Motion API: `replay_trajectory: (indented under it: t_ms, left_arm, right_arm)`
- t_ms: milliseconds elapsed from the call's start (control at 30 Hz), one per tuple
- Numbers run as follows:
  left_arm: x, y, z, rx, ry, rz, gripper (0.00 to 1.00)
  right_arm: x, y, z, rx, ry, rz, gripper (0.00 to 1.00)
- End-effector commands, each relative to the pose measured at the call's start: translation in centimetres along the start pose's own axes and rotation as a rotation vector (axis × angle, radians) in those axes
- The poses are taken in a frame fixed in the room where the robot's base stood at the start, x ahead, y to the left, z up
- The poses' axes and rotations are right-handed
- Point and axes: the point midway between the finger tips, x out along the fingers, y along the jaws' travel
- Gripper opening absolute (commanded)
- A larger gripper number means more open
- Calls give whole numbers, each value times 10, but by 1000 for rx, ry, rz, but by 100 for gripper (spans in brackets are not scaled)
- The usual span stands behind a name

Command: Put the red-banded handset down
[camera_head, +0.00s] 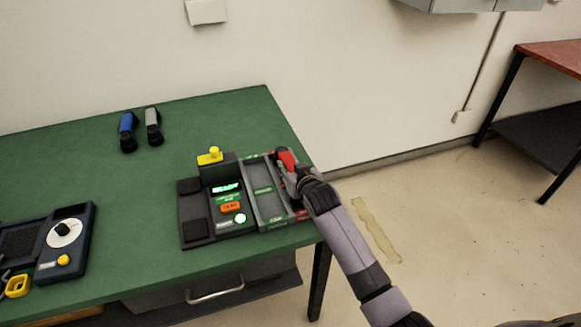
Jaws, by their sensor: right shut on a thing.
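My right gripper (304,182) is shut on the red-banded handset (287,160). The handset is over the right-hand lane of the grey tray (264,190) at the table's right edge. My gripper and wrist hide part of it, and I cannot tell whether it touches the tray. The paging unit (222,202) stands directly left of the tray, with a lit green display, an orange button and a yellow knob on top. My left gripper is not in view.
A blue handset (128,132) and a grey handset (153,127) stand at the back of the green table (90,180). A dark console (62,242) with a white dial is at the left. The table between them is clear. A red-topped table (555,55) stands far right.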

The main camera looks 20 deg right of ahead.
Motion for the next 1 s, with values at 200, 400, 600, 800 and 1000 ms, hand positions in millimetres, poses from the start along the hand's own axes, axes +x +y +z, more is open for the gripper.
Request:
replay_trajectory:
  t_ms: [200,400,600,800,1000]
  left_arm:
    - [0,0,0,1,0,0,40]
    - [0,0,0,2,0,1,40]
    - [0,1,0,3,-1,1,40]
    - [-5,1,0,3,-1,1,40]
    - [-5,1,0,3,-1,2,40]
  right_arm:
    - [0,0,0,0,0,0,39]
    - [0,0,0,0,0,0,50]
    - [0,0,0,0,0,0,50]
    - [-5,0,-14,0,2,-1,50]
    - [-35,0,-11,1,1,-1,50]
